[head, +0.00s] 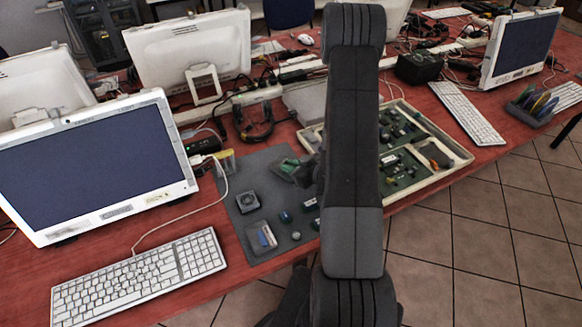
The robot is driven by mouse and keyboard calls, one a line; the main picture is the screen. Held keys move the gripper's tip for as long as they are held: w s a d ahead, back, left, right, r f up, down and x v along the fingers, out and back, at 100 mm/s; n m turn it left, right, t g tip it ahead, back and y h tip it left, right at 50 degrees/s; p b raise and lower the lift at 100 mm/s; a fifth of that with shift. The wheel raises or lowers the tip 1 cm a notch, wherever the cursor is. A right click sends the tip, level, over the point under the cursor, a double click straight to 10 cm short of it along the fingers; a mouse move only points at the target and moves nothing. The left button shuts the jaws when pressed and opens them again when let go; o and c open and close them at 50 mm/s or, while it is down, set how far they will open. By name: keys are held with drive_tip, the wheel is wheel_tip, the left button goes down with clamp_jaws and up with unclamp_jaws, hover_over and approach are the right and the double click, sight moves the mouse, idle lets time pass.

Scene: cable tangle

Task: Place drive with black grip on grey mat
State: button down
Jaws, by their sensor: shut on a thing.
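The grey mat (262,167) lies on the red table left of my arm, with several small things on it. My gripper (301,174) shows only in part at the left edge of my arm, over the mat's right side. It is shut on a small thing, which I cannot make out. A green piece (288,165) shows close beside the gripper; I cannot tell whether they touch. I cannot pick out the drive with the black grip. My upright arm hides the space between the mat and the tray.
A pale divided tray (455,150) with small parts stands right of my arm. On the mat are a square black part (247,201) and a small case (262,238). A monitor (95,165) and keyboard (140,280) stand left. Cables crowd the back.

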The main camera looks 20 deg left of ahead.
drive_tip(key=c, duration=1.4)
unclamp_jaws()
drive_tip(key=shift+s+f, duration=0.15)
drive_tip(key=shift+f, duration=0.25)
drive_tip(key=shift+r, duration=0.1)
drive_tip(key=shift+r+p, duration=0.45)
drive_tip(key=shift+p, duration=0.35)
drive_tip(key=v, duration=1.2)
drive_tip(key=shift+w+r+b, duration=0.25)
drive_tip(key=shift+r+b, duration=0.05)
drive_tip(key=shift+r, duration=0.05)
